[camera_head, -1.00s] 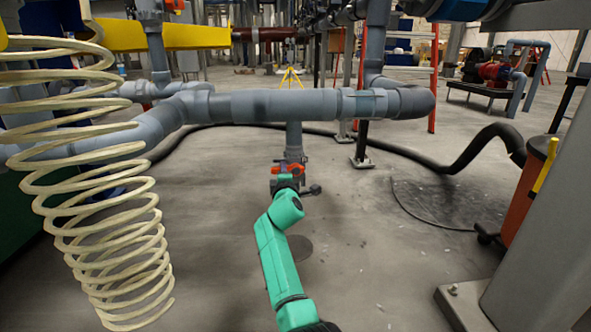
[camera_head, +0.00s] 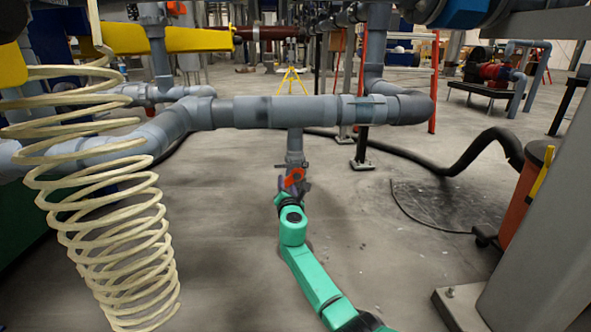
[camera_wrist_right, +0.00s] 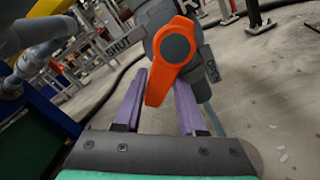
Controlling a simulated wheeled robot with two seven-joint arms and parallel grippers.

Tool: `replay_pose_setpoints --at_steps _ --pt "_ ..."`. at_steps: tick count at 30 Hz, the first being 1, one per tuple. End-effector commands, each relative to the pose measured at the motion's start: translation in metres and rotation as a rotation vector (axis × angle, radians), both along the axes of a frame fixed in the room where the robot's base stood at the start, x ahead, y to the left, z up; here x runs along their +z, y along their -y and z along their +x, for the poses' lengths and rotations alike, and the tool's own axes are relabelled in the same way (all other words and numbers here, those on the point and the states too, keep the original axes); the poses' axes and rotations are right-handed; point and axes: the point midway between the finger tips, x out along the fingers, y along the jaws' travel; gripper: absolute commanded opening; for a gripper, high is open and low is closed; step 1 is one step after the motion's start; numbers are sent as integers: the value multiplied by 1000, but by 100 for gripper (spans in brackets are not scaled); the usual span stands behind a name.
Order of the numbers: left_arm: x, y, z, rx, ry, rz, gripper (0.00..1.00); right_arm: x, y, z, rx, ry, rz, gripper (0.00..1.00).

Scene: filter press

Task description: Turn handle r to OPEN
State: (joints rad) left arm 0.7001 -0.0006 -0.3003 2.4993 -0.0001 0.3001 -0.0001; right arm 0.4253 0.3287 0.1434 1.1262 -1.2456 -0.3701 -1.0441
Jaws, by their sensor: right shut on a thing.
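Handle r (camera_head: 293,177) is a small orange lever on the grey valve under the horizontal pipe, and it sits slanted in the head view. In the right wrist view the orange handle (camera_wrist_right: 172,58) fills the space between my two purple fingers, its narrow end pointing down toward the palm. My right gripper (camera_wrist_right: 162,82) is shut on it; in the head view the gripper (camera_head: 289,190) is small and partly hidden by my green arm. A plate reading SHUT (camera_wrist_right: 124,44) stands left of the handle. Another small plate (camera_wrist_right: 210,64) is at its right, its text unreadable. My left gripper is out of view.
The thick grey pipe (camera_head: 270,111) runs across above the valve. A cream coiled hose (camera_head: 110,225) hangs at the left. A grey post (camera_head: 530,250) and an orange bin (camera_head: 527,192) stand at the right. The floor around my arm is clear.

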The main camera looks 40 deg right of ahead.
Motion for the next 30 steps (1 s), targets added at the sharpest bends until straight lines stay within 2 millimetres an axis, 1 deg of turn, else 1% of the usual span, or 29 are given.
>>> replay_pose_setpoints --at_steps 1,3,6,9,11,14,16,18,23,24,26,27,30 --pt "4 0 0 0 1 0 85 -1 12 -7 -28 -39 -44 0" --pt "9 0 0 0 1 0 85 -1 15 -8 -31 -80 -97 0" --pt "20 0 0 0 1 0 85 -1 22 -13 -33 -181 -232 0" --pt "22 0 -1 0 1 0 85 -5 24 -14 -33 -235 -305 0" --pt "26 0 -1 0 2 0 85 -3 25 -15 -34 -257 -337 0" --pt "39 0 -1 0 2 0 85 1 30 -19 -36 -341 -451 0" --pt "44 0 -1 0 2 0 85 1 33 -20 -35 -395 -525 0" --pt "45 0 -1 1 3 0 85 -2 34 -21 -34 -422 -562 0" --pt "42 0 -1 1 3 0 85 -2 33 -20 -36 -421 -567 0" --pt "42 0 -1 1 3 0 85 -2 33 -20 -36 -421 -567 46" --pt "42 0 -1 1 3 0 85 -1 33 -20 -35 -419 -567 69" --pt "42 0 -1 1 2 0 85 -1 33 -20 -35 -418 -566 85" --pt "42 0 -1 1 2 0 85 -1 31 -19 -32 -416 -566 85"
